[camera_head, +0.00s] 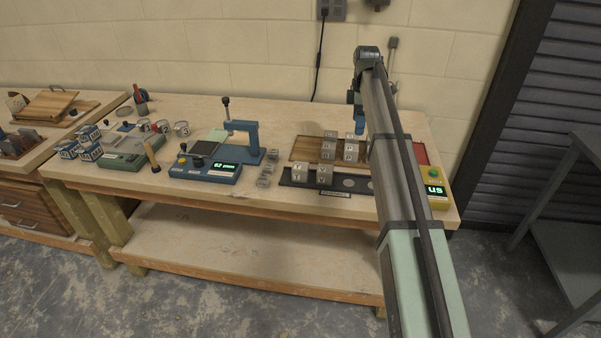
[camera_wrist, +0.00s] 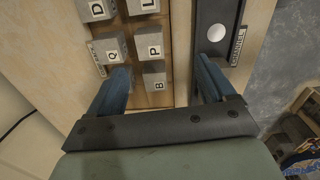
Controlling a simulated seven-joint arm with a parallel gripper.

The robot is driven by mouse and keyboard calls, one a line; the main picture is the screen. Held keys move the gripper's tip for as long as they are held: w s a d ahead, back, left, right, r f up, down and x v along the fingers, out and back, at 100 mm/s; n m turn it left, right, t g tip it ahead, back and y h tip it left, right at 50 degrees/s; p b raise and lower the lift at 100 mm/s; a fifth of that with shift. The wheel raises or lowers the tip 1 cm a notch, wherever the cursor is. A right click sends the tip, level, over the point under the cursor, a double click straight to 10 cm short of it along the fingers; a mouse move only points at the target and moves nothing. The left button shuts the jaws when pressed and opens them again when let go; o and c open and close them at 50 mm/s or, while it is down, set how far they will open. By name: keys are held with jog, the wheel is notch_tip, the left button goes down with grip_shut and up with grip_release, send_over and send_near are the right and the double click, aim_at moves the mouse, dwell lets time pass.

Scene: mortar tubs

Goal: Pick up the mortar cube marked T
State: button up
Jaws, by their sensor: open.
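Several grey mortar cubes with white letter labels stand on a wooden board (camera_head: 300,150) in the head view. In the wrist view I read cubes D (camera_wrist: 96,10), L (camera_wrist: 146,5), Q (camera_wrist: 112,48), P (camera_wrist: 150,47) and B (camera_wrist: 154,80). I cannot make out a T there. My gripper (camera_wrist: 161,66) is open and empty above the board, its blue fingers spread either side of the P and B column. In the head view my arm hides part of the board.
A yellow device (camera_head: 436,195) stands right.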

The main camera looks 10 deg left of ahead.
jog(key=s+a+y, duration=0.1)
jog(key=s+a, duration=0.5)
jog(key=n+y, duration=0.3)
jog(key=n, duration=3.2)
send_near(301, 166)
jog(key=x, duration=0.5)
jog(key=shift+w+d+f, duration=0.15)
jog(key=shift+w, duration=0.1)
jog(key=shift+s+a+x, duration=0.1)
jog(key=shift+s+x, duration=0.05)
jog(key=shift+x, duration=1.15)
jog(key=shift+s+a+x, duration=0.1)
jog(key=shift+x, duration=1.25)
